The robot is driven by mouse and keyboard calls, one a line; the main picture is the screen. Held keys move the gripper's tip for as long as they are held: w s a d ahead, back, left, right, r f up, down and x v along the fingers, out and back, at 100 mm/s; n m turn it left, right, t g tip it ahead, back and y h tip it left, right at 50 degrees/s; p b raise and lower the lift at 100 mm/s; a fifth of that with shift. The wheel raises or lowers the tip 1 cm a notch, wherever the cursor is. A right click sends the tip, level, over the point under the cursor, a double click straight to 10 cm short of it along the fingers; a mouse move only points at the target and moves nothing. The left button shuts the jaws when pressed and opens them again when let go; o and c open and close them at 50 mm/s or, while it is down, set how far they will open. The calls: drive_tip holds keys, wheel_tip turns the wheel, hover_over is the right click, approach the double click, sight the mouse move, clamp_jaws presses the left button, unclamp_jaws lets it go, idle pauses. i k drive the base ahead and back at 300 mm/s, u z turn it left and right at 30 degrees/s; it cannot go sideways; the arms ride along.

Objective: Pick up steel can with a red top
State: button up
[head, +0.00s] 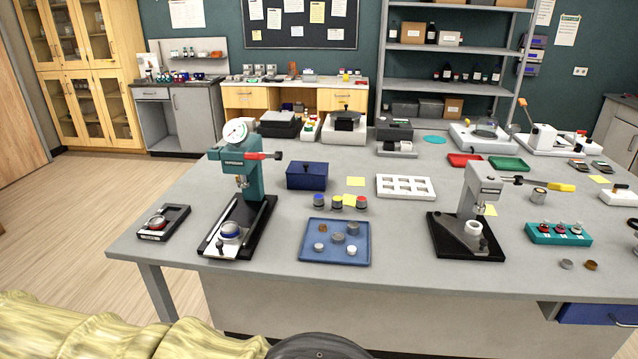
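A small steel can with a red top (361,204) stands upright on the grey table, behind the back right corner of the blue tray (364,257). A yellow note lies behind and between the cans. Nothing is on top of the red-topped can. My gripper is not visible in this view.
A teal press (241,175) stands left of the cans and a grey press (472,204) right of them. A dark blue box (307,176) and a white compartment tray (405,178) are behind. Yellow ribbed material (130,330) fills the lower left.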

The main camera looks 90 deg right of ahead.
sight(361, 205)
drive_tip(key=k, duration=1.45)
drive_tip(key=z, duration=1.25)
